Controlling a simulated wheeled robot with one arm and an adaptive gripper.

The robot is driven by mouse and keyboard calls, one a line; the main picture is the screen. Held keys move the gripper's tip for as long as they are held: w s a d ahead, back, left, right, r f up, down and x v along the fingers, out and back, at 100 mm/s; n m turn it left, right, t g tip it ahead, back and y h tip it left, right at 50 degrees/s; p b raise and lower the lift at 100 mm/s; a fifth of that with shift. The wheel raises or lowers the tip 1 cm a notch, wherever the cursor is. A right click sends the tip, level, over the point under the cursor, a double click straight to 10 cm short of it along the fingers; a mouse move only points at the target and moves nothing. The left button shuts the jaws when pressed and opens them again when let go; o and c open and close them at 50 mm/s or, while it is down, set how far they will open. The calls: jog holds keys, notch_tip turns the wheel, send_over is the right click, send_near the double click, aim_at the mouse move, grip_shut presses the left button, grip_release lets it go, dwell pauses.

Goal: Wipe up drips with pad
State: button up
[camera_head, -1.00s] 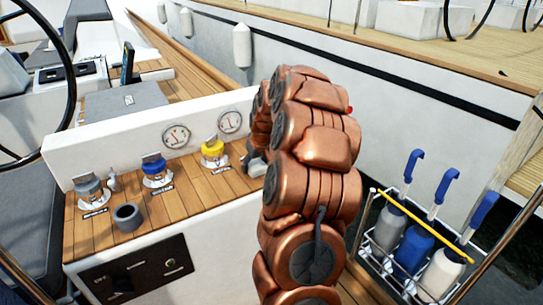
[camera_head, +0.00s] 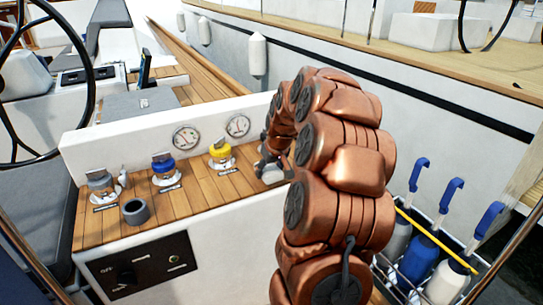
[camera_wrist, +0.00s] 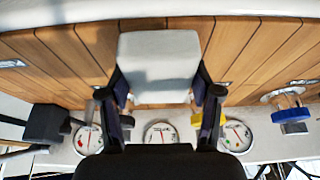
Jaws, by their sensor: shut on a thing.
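My gripper (camera_wrist: 160,100) is shut on a pale grey pad (camera_wrist: 160,55), with one dark finger on each side of it. The pad is over the teak console top (camera_wrist: 240,60); I cannot tell whether it touches the wood. In the head view my gripper (camera_head: 271,168) is at the right end of the teak top, right of the yellow-capped valve (camera_head: 221,153), partly hidden by my copper arm. I make out no drips on the visible wood.
On the console stand a blue-capped valve (camera_head: 164,168), a grey-capped valve (camera_head: 101,185) and a dark grey cup (camera_head: 135,211). Gauges (camera_head: 186,138) sit on the white upright behind. A steering wheel (camera_head: 85,80) stands at left.

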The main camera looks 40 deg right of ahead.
jog(key=shift+w+r+p, duration=0.1)
jog(key=shift+r+p, duration=0.45)
jog(key=shift+r, duration=1.95)
jog(key=shift+r, duration=0.1)
